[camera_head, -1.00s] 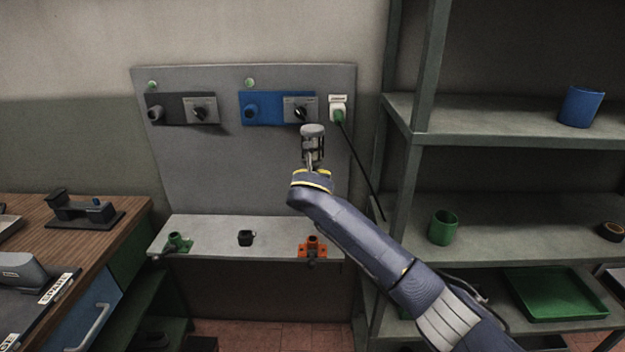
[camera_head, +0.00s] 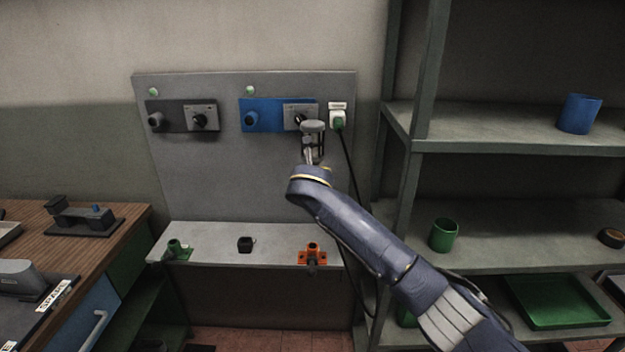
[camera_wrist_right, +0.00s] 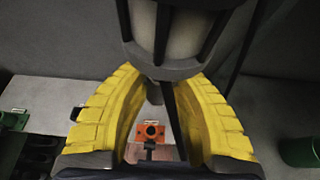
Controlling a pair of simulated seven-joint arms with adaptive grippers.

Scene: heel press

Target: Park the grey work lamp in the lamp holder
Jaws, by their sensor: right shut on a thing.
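The grey work lamp (camera_head: 312,127) has a caged head and stands upright in my right gripper (camera_head: 314,163), in front of the panel below the blue switch unit. In the right wrist view the lamp's cage (camera_wrist_right: 178,45) with its pale bulb fills the top, between the yellow fingers. The gripper is shut on the lamp's lower part, mostly hidden by the fingers. An orange holder (camera_head: 312,254) with a round opening sits on the ledge below; it also shows between the fingers in the wrist view (camera_wrist_right: 151,131). A green holder (camera_head: 177,250) sits at the ledge's left. My left gripper is not in view.
A black socket (camera_head: 245,244) sits mid-ledge (camera_head: 210,238). A black cable (camera_head: 350,165) hangs from the wall plug (camera_head: 337,118) beside my right arm. Shelves (camera_head: 510,236) with a green cup (camera_head: 443,235) stand at right. A wooden bench (camera_head: 110,240) is at left.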

